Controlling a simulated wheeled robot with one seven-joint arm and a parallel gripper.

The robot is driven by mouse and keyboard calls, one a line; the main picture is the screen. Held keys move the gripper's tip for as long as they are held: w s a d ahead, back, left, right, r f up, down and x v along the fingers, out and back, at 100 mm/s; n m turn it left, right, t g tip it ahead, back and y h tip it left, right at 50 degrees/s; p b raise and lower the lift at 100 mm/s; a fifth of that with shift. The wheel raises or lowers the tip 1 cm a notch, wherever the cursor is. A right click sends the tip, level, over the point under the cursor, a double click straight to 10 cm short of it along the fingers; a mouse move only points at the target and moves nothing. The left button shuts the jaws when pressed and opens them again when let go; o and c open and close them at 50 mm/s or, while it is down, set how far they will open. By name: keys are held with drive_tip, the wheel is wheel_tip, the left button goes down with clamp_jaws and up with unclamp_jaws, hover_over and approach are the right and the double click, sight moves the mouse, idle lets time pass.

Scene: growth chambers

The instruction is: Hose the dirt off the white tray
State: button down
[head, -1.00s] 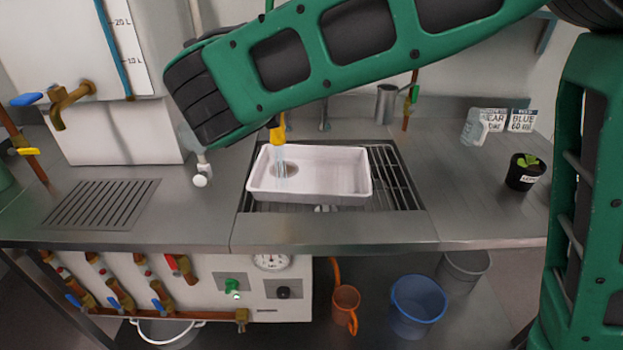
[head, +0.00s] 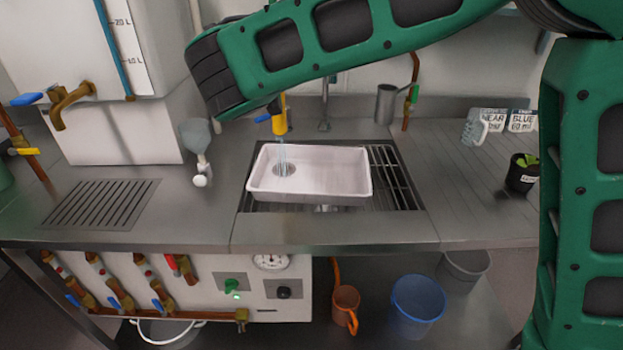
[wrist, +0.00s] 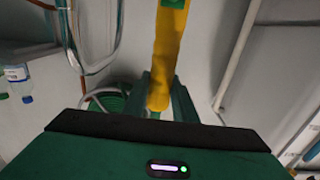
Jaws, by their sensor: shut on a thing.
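The white tray (head: 345,180) lies on the slatted rack over the sink. A round grey patch (head: 284,170) shows on its floor at the left; I cannot tell whether it is dirt or where the water strikes. A yellow hose nozzle (head: 280,122) points down above the tray's left back part, and a thin stream of water (head: 282,153) falls from it onto the patch. My gripper (wrist: 163,95) is shut on the yellow nozzle, which also shows in the wrist view (wrist: 168,50). In the head view my arm hides most of the gripper.
The rack (head: 398,180) shows right of the tray. A white-tipped sprayer (head: 201,165) is to the left, a metal cup (head: 386,104) behind. A dark pot with a plant (head: 522,174) and a clear jug (head: 474,127) stand at the right. A blue bucket (head: 418,305) is below.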

drive_tip(key=shift+w, duration=1.55)
idle(0.4)
drive_tip(key=s, duration=0.8)
drive_tip(key=shift+s+a, duration=0.2)
drive_tip(key=shift+a, duration=0.2)
idle(0.5)
idle(1.3)
drive_tip(key=shift+s, duration=0.55)
